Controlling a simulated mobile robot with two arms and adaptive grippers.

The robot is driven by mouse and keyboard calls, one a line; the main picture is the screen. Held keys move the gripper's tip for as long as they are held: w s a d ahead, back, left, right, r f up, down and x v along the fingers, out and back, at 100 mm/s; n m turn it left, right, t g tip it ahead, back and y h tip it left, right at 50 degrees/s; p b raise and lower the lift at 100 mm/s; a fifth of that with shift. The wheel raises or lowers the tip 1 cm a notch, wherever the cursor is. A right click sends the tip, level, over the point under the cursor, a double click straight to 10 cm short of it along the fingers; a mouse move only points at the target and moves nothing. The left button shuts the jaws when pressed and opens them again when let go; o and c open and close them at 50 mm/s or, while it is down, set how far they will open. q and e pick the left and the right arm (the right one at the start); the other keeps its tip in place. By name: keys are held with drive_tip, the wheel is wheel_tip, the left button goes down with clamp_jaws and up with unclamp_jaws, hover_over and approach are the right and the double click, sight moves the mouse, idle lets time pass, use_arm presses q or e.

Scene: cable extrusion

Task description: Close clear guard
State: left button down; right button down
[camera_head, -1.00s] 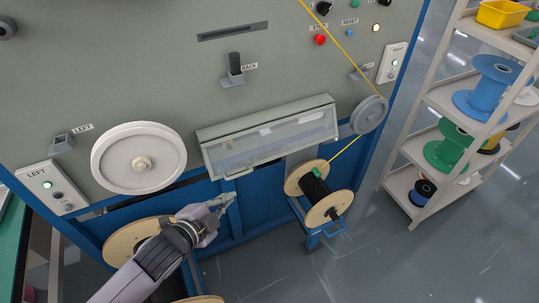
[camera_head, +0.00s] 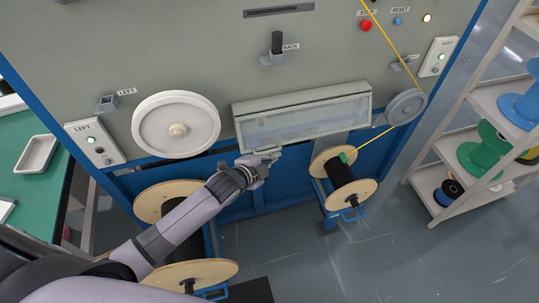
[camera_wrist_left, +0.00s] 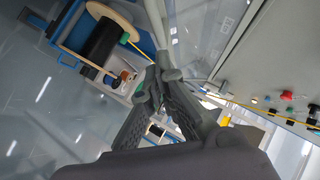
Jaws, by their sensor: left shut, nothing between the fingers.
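The clear guard (camera_head: 320,118) is a long transparent panel in a pale frame, on the grey machine front between the large left wheel and the small right wheel. It hangs nearly flat over its opening; I cannot tell whether it is fully shut. My left gripper (camera_head: 274,153) is at the guard's lower edge, left of its middle, and looks to be touching or very close to it. In the left wrist view the fingers (camera_wrist_left: 155,85) are together with nothing between them, and a pale edge runs just above their tips. My right gripper is in neither view.
A black spool with wooden flanges (camera_head: 340,182) stands below the guard's right side, with yellow cable running up over the small grey wheel (camera_head: 406,106). A larger wooden spool (camera_head: 160,196) is at lower left. A shelf of coloured spools (camera_head: 483,150) stands right.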

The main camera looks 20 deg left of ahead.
use_arm(q)
drive_tip(key=shift+w+a+f, duration=0.45)
drive_tip(key=shift+w+f, duration=0.15)
drive_tip(key=w+a+f+m+t+b, duration=0.2)
drive_tip(key=w+f+t+b, duration=0.1)
drive_tip(key=b, duration=0.6)
wheel_tip(320, 180, down, 2)
drive_tip(key=shift+w+a+f+y+b, duration=0.15)
drive_tip(key=shift+w+a+y+b, duration=0.2)
drive_tip(key=shift+w, duration=0.1)
drive_tip(key=shift+d, duration=0.1)
